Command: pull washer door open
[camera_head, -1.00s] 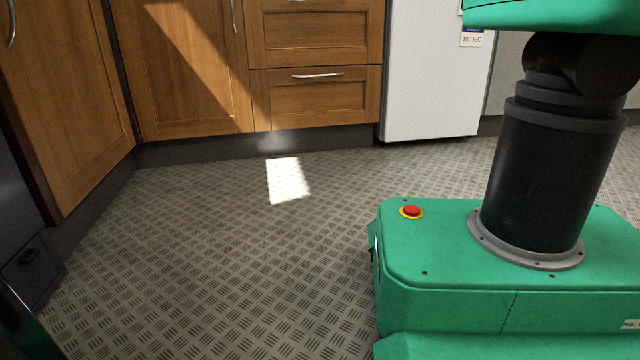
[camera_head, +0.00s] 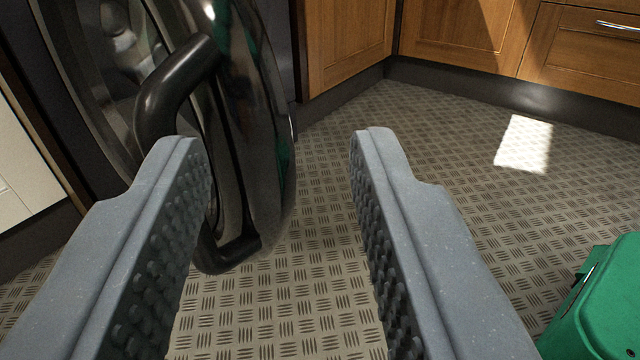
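The washer door (camera_head: 258,120) is a round, glossy dark door at the left of the view, seen at a slant. It appears to stand out from the dark washer front (camera_head: 272,35), but I cannot tell by what angle. Its curved black handle (camera_head: 172,85) faces me, and its lower end (camera_head: 230,256) shows below. My left finger hides the handle's middle. My gripper (camera_head: 278,145) is open and empty, with two grey ridged fingers spread wide. The handle lies behind and beside the left finger, not between the fingertips. I cannot tell whether they touch.
Wooden cabinets (camera_head: 345,40) stand behind the door and along the back right. The patterned floor (camera_head: 450,150) is clear between them and my gripper, with a bright sun patch. My green base is at the lower right. A pale cabinet panel (camera_head: 22,170) is at the left edge.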

